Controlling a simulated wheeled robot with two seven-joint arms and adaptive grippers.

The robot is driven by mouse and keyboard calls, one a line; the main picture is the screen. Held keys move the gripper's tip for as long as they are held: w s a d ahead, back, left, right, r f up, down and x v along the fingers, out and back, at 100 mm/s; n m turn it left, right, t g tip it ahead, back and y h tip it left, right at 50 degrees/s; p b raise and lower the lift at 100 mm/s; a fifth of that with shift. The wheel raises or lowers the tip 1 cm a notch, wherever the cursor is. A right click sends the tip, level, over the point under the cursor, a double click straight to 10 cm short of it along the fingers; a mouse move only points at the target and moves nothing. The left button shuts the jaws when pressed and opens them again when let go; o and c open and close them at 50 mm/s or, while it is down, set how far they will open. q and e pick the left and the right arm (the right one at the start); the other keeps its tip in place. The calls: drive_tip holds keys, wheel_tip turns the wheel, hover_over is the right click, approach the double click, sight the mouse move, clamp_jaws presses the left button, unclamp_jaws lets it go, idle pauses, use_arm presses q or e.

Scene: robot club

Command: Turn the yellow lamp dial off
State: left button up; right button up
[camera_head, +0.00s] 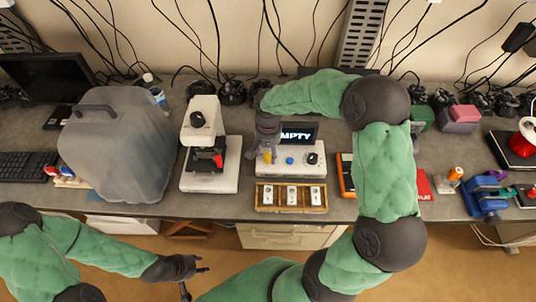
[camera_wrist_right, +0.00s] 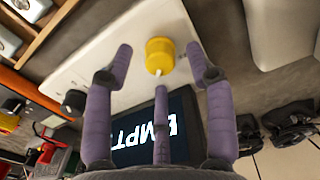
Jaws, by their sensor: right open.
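The yellow dial (camera_head: 267,157) sits at the left of a white panel with a screen on the bench. It also shows in the right wrist view (camera_wrist_right: 160,50), as a round yellow knob. My right gripper (camera_head: 268,146) is above the dial, pointing down. In the right wrist view my right gripper (camera_wrist_right: 160,65) is open. Its fingers are spread on both sides of the dial with visible gaps, and a third finger is near its edge. I cannot tell whether that finger touches it. My left gripper (camera_head: 193,267) is low, in front of the bench, and empty.
The white panel (camera_head: 283,172) also bears a blue knob (camera_head: 290,160), a dark knob (camera_head: 312,158) and a screen (camera_head: 300,133) reading "EMPTY". A wooden tray (camera_head: 263,206) of white switches lies in front. A microscope (camera_head: 203,130) stands left.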

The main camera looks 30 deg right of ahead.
drive_tip(key=shift+f, duration=0.8)
drive_tip(key=shift+c, duration=0.3)
clamp_jaws()
